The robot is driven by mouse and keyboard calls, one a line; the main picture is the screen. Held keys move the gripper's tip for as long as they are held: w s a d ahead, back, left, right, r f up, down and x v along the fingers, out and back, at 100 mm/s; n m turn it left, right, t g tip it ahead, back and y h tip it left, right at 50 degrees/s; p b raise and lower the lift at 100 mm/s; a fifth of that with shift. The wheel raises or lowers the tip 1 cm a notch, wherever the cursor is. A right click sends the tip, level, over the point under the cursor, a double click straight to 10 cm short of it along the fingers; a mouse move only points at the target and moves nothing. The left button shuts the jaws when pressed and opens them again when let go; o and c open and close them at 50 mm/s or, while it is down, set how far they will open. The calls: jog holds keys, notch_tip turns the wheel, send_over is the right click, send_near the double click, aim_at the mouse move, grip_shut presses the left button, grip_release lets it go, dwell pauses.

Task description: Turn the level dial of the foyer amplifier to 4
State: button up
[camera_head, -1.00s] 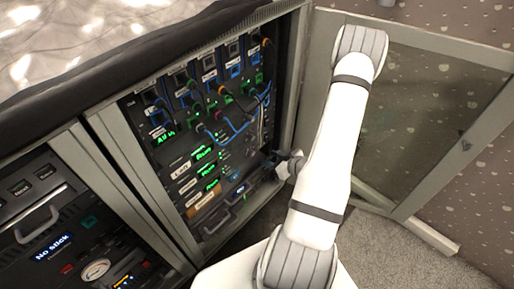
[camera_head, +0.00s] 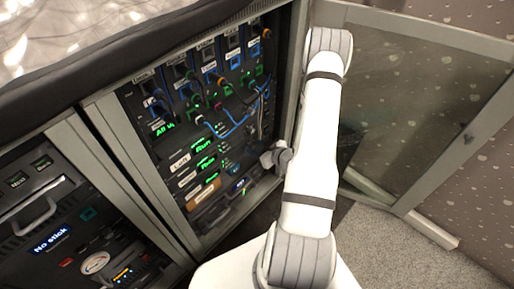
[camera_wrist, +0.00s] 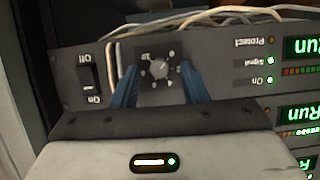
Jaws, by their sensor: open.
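A grey round dial (camera_wrist: 160,70) with printed numbers around it shows in the wrist view, which appears upside down. It sits on the dark front panel of an amplifier (camera_wrist: 218,62). My gripper (camera_wrist: 158,80) is open, with one blue finger on either side of the dial. I cannot tell whether the fingers touch it. The dial's pointer is too small to read for certain, and no foyer label is readable. In the head view, my gripper end (camera_head: 268,158) is at the right side of the rack, its fingertips hard to make out and the dial not discernible.
A rocker switch (camera_wrist: 88,84) marked On and Off sits beside the dial. Pale cables (camera_wrist: 180,22) run along the panel edge. Several green Run displays (camera_head: 206,162) stack in the rack. Blue cables (camera_head: 232,128) hang above. An open cabinet door (camera_head: 420,110) stands to the right.

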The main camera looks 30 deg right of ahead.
jog(key=shift+c, duration=0.6)
grip_shut()
jog(key=shift+d, duration=0.1)
jog(key=m+y+p, duration=0.1)
jog(key=m+p, duration=0.1)
jog(key=m, duration=0.1)
jog(key=shift+d+g+y, duration=0.2)
jog(key=shift+g+y, duration=0.1)
jog(key=shift+y, duration=0.1)
jog(key=m+y, duration=0.1)
jog(key=m+y+p, duration=0.1)
jog(key=m, duration=0.1)
jog(key=shift+w+d+f, duration=0.1)
jog(key=shift+f, duration=0.1)
jog(key=m+y, duration=0.1)
jog(key=m, duration=0.2)
jog(key=f+m+t+y+b, duration=0.1)
jog(key=m, duration=0.3)
jog(key=m+t+y+b, duration=0.1)
jog(key=m+y, duration=0.1)
jog(key=m, duration=0.1)
jog(key=shift+d+f, duration=0.15)
jog(key=shift+m+t, duration=0.3)
jog(key=shift+m, duration=0.1)
